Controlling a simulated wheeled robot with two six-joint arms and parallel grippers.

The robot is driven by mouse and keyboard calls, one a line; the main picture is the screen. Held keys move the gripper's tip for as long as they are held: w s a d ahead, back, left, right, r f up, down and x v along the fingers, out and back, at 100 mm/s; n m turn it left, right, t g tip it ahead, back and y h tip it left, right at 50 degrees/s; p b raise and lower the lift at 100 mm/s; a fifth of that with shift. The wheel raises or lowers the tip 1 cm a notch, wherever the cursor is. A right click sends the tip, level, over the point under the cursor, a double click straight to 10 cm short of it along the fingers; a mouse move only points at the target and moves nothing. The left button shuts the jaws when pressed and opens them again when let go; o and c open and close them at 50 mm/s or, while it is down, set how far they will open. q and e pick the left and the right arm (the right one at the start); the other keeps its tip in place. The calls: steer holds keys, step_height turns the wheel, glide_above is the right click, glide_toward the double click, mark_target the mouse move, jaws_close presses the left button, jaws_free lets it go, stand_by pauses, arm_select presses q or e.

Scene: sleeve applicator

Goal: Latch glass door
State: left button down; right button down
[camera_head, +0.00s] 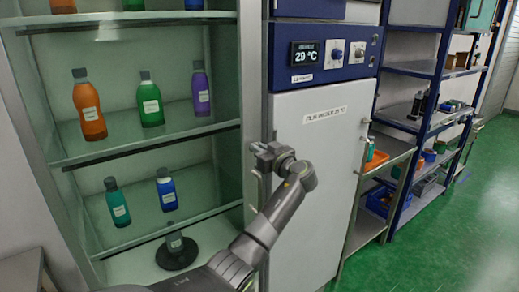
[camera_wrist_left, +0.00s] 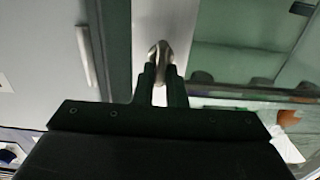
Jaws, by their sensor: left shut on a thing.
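The glass door (camera_head: 226,60) covers a cabinet of bottles on the left of the head view; its tinted glass also shows in the left wrist view (camera_wrist_left: 245,60). A pale metal frame strip (camera_wrist_left: 178,18) runs beside the glass. A small rounded metal latch piece (camera_wrist_left: 161,50) stands on this strip. My left gripper (camera_head: 262,155) is at the cabinet's right-hand frame. In the left wrist view its two fingers (camera_wrist_left: 162,80) are closed on the latch piece. The gripper hides part of the latch, and I cannot tell whether the latch is engaged. My right gripper is out of view.
Orange (camera_head: 90,108), green (camera_head: 150,103) and other bottles stand on the shelves. A white cabinet door (camera_head: 318,150) under a blue control panel (camera_head: 325,50) is close on the right. Farther right are blue racks (camera_head: 410,150) and open green floor (camera_head: 450,230).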

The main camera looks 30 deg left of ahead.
arm_select(q)
steer(key=shift+m+b, duration=0.45)
steer(key=shift+m, duration=0.05)
steer(key=m+b, duration=0.2)
steer(key=m, duration=0.1)
steer(key=shift+w+d+f, duration=0.1)
steer(key=shift+w, duration=0.1)
steer(key=shift+m, duration=0.9)
steer(key=m, duration=0.4)
steer(key=m+p, duration=0.1)
steer(key=m, duration=0.7)
steer(key=shift+w+d+f+p, duration=0.15)
steer(key=shift+w+f+p, duration=0.2)
steer(key=shift+f+p, duration=0.05)
steer(key=shift+m, duration=0.3)
